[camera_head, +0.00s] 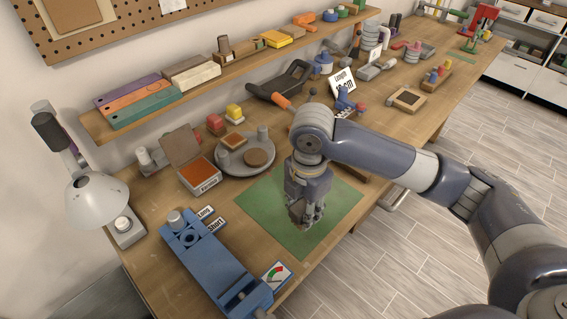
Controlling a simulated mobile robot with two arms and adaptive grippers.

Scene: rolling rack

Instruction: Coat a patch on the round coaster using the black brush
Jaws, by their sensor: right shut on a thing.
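My right gripper (304,217) points down over the green mat (333,208). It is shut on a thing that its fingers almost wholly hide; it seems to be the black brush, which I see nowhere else. A round brown disc (258,157), which looks like the round coaster, lies on a grey round tray (229,163) left of and behind the gripper. An open box (201,186) with an orange-red pad and a raised brown lid stands left of the tray. My gripper is apart from both the disc and the box. My left gripper is not in view.
A blue vise-like device (215,262) stands front left, with a small dial card (275,275) beside it. A white lamp (97,200) stands at the left. A wall shelf (215,80) with blocks runs along the back. The mat around my gripper looks clear.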

